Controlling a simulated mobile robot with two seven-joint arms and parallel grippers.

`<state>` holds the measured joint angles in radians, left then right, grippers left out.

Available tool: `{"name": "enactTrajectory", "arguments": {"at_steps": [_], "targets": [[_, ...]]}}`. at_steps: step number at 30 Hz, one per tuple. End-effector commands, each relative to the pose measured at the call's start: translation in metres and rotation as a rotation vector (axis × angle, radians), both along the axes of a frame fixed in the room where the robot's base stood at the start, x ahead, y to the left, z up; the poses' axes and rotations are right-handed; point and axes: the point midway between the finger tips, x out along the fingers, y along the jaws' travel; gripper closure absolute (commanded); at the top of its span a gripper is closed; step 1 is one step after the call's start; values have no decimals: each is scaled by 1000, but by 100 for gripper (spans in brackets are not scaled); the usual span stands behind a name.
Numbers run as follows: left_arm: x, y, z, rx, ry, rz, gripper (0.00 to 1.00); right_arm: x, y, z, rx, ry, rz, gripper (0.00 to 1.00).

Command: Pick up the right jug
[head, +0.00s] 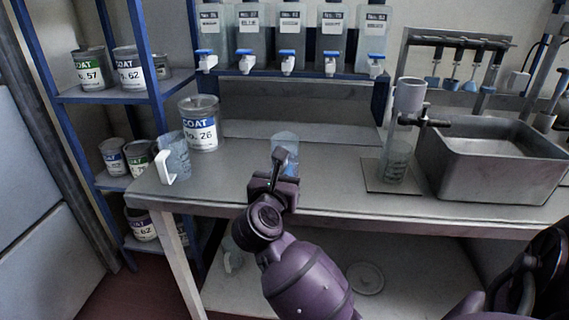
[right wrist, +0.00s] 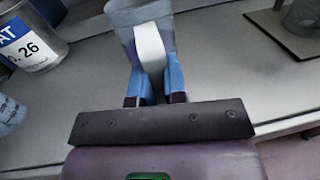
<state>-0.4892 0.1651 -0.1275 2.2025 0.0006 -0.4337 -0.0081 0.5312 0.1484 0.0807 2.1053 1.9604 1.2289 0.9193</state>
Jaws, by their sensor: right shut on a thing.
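A translucent jug (head: 284,142) with a white handle (right wrist: 150,50) is at the middle of the bench, partly hidden behind my right gripper (head: 280,160). In the right wrist view my right gripper's blue fingers (right wrist: 155,82) are shut on the handle from both sides. The jug looks upright; I cannot tell whether its base touches the bench. Another translucent jug (head: 176,155), with its white handle toward the front, stands on the bench at the left. My left gripper is not in view.
A COAT No. 26 can (head: 201,124) stands behind the left jug. A clear beaker (head: 396,160) stands on a dark plate (head: 380,184) at the right, beside a metal basin (head: 480,180). Tanks with blue taps (head: 288,64) line the back. The bench around the held jug is clear.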

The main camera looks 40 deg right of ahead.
Motion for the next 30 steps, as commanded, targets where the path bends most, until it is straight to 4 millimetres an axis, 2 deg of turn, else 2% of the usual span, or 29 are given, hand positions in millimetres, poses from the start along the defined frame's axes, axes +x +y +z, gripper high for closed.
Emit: {"name": "enactTrajectory", "arguments": {"at_steps": [17, 23, 30], "targets": [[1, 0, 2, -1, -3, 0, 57, 0, 0, 7, 0, -4, 0, 100], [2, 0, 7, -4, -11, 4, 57, 0, 0, 20, 1, -7, 0, 100], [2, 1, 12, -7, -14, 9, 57, 0, 0, 44, 0, -9, 0, 100]]}}
